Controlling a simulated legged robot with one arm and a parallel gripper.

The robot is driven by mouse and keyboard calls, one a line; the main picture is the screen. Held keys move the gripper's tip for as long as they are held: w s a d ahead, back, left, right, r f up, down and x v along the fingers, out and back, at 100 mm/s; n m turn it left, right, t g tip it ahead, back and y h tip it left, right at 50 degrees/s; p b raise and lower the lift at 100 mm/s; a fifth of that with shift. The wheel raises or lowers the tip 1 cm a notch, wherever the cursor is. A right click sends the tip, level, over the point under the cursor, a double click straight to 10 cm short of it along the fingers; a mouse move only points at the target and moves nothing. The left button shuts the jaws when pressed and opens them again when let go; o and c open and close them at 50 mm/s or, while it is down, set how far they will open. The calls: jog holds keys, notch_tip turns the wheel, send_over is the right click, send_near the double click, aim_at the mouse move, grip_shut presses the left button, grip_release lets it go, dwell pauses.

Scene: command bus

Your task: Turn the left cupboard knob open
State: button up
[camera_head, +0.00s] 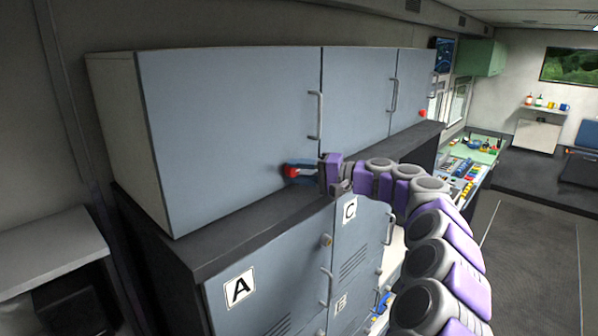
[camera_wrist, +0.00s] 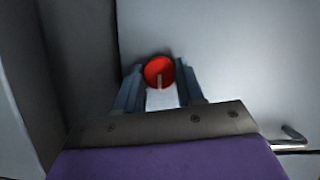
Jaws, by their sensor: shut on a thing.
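The left cupboard (camera_head: 225,120) is a wide blue-grey door with a vertical handle (camera_head: 316,115) at its right edge. Its red knob (camera_head: 291,172) is low on the door, partly hidden by my gripper (camera_head: 300,172). In the wrist view the round red knob (camera_wrist: 160,71) sits between the two blue-grey fingers of my gripper (camera_wrist: 161,82), which are shut on it. A pale mark on the knob stands about upright in that view. The door looks closed, flush with its neighbours.
A dark ledge (camera_head: 225,243) runs under the upper cupboards. Below are lockers marked A (camera_head: 239,288), B and C (camera_head: 349,211) with handles. Another red knob (camera_head: 422,114) is at the far right cupboard. The floor (camera_head: 530,250) at right is clear.

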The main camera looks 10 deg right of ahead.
jog(key=shift+f, duration=0.15)
jog(key=o, duration=1)
jog(key=shift+w+d, duration=0.2)
jog(key=shift+o, duration=0.2)
jog(key=shift+s, duration=0.15)
jog(key=shift+d, duration=0.15)
jog(key=b+v, duration=0.2)
jog(key=v, duration=1.5)
jog(key=shift+d, duration=0.2)
